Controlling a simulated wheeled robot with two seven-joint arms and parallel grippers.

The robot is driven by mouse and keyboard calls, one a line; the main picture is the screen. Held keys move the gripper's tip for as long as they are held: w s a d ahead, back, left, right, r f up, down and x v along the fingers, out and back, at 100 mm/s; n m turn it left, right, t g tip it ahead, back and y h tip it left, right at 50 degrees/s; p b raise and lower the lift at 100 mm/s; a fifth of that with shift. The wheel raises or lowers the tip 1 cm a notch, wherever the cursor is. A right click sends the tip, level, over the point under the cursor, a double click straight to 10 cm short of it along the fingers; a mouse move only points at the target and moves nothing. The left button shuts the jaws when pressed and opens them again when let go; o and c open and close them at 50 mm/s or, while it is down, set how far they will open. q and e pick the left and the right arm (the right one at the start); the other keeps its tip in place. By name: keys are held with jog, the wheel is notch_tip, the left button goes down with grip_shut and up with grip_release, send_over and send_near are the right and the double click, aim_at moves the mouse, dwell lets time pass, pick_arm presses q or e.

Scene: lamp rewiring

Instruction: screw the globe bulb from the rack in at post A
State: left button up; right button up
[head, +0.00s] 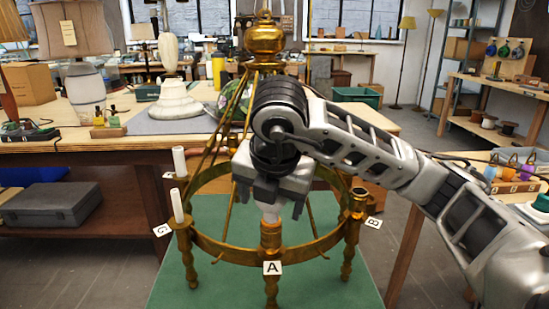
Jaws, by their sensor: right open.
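Post A (271,238) is the front brass post of the ring-shaped chandelier frame, above its white "A" label (272,268). A white, tapering piece that looks like the lower part of the globe bulb (269,210) stands upright at the top of post A. Its upper part is hidden by my gripper. My right gripper (270,199) points down over post A, its fingers open on either side of the bulb. Whether a finger touches it, and how deep the bulb sits, I cannot tell. My left gripper is out of view.
Post C at left carries a white candle-like tube (177,205); another tube (179,162) stands behind it. Post B (357,200) at right looks empty. The frame (205,243) stands on a green mat (205,290). A labelled rack (514,187) with coloured items is at right, partly behind my arm.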

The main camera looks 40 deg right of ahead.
jog(key=v, duration=0.1)
jog(key=p+v, duration=0.1)
jog(key=shift+w+d+r, duration=0.1)
jog(key=shift+r, duration=0.3)
pick_arm(q)
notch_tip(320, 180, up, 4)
jog(key=p, duration=0.4)
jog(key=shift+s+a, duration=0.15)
pick_arm(e)
jog(key=v, duration=1.3)
jog(key=shift+s+a, duration=0.2)
jog(key=shift+s, duration=0.05)
jog(key=shift+a, duration=0.1)
